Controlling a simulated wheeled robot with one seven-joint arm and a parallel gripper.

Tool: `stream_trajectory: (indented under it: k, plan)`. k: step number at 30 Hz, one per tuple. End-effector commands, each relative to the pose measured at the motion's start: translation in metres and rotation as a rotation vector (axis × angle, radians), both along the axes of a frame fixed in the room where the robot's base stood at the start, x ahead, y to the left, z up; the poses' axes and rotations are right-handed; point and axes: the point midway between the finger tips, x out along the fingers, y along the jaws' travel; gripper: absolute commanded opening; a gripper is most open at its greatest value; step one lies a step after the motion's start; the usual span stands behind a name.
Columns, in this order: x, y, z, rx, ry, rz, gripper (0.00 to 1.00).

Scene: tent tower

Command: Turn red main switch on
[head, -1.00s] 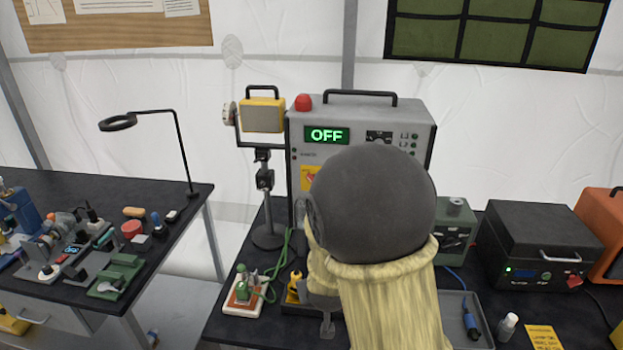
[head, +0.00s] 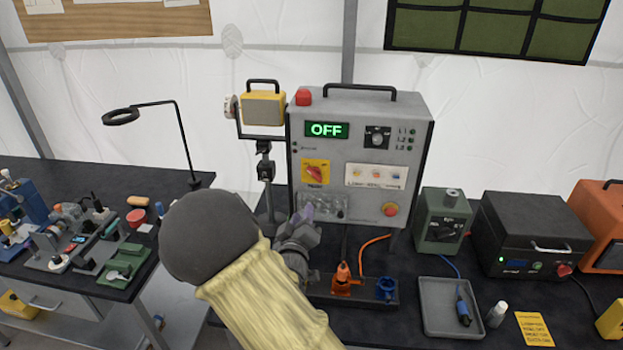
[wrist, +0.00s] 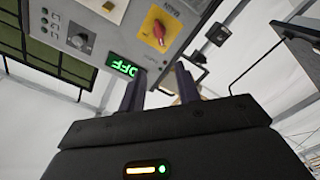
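The red main switch (head: 315,172) is a red rotary knob on a yellow plate, on the front of the grey power cabinet (head: 345,160). The green display (head: 327,130) above it reads OFF. In the wrist view the cabinet appears upside down, with the red knob (wrist: 158,30) at the top, beyond my fingertips. My gripper (head: 304,213) is in front of the cabinet's lower left, below the switch and apart from it. In the wrist view my gripper (wrist: 157,78) has its two dark fingers spread with nothing between them.
A red button (head: 390,209) and a clear cover (head: 323,206) are low on the cabinet. A tray of orange and blue connectors (head: 345,285) lies in front. A green box (head: 443,220) stands right. A lamp stand (head: 265,165) is close on the left.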

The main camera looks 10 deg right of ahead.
Motion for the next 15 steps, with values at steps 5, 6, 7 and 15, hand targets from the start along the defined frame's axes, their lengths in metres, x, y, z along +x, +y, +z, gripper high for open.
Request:
stream_trajectory:
  k: [5, 6, 7, 15]
  plan:
    - [0.018, -0.007, 0.002, -0.002, 0.000, -0.002, 0.33]
    - [0.024, -0.009, 0.003, -0.001, 0.000, -0.002, 0.33]
    - [0.029, -0.011, 0.003, -0.002, 0.001, -0.003, 0.33]
    - [0.075, -0.025, 0.003, -0.001, 0.000, -0.001, 0.33]
